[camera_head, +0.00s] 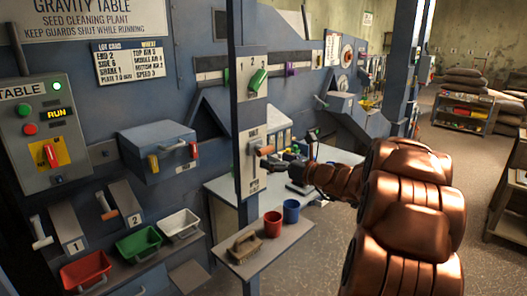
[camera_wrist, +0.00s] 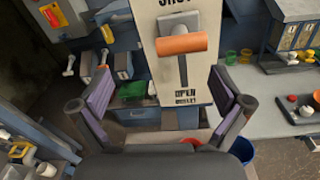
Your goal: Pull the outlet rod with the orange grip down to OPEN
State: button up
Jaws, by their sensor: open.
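The outlet rod's orange grip (camera_head: 265,150) sticks out from a pale plate (camera_head: 249,182) on a blue post. In the wrist view the orange grip (camera_wrist: 182,44) lies crosswise near the top of a dark vertical slot, just under the SHUT lettering. The OPEN lettering (camera_wrist: 186,92) is at the slot's lower end on the plate (camera_wrist: 168,75). My gripper (camera_wrist: 163,75) is open and empty, with one finger on each side of the plate in the picture. The grip shows above and beyond the fingertips. In the head view my gripper (camera_head: 278,160) is close to the grip's right side.
Below the plate a small shelf (camera_head: 270,245) holds a brush (camera_head: 245,247), a red cup (camera_head: 272,224) and a blue cup (camera_head: 291,211). A green handle (camera_head: 257,79) is higher on the post. A pale table (camera_head: 228,192) stands behind it.

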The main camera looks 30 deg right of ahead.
aim_at(268, 152)
jog(key=shift+d+m, duration=0.4)
jog(key=shift+d, duration=0.65)
jog(key=shift+w+d+r+t+h, duration=0.2)
jog(key=shift+t+h, duration=0.1)
jog(key=shift+h, duration=0.1)
jog(key=shift+p+x, duration=1.15)
jog(key=shift+x, duration=2.5)
jog(key=shift+a, duration=0.1)
jog(key=c, duration=1.5)
